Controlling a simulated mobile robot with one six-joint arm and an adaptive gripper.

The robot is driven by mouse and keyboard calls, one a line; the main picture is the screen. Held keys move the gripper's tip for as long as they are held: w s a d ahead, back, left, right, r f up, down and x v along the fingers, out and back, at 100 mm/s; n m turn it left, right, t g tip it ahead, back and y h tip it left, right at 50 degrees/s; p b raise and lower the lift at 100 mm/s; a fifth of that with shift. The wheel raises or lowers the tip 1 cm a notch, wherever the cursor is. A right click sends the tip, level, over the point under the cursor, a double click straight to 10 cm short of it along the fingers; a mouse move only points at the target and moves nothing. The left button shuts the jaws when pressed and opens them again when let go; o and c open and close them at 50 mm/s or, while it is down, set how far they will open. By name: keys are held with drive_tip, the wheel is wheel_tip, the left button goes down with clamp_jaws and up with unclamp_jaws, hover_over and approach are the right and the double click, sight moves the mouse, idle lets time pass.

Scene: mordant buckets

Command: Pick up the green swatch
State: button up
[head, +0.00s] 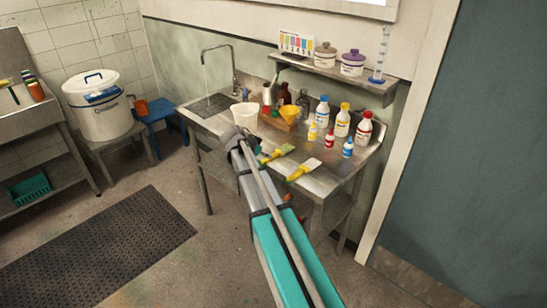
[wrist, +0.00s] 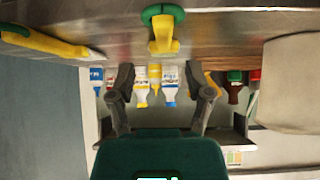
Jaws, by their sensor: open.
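The view of the bench is upside down in the wrist view. A green and yellow piece (head: 278,153) lies on the steel bench; it also shows top centre in the wrist view (wrist: 163,32), with a rounded green end. I see no clearly separate green swatch and cannot tell if this piece is it. My gripper (head: 243,142) is over the front of the bench, close to this piece, partly hidden by my arm in the head view. In the wrist view my gripper (wrist: 165,92) has its fingers wide apart, with nothing held; the piece lies beyond them.
A yellow brush-like tool (head: 303,169) lies to the right. A white bucket (head: 245,115) stands left of the piece, and a yellow funnel (head: 290,114) behind. Several bottles (head: 342,120) stand at the back right. A shelf (head: 330,75) overhangs the bench.

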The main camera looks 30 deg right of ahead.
sight(277, 153)
drive_tip(key=shift+b+x, duration=1.85)
drive_tip(key=shift+x, duration=0.8)
clamp_jaws()
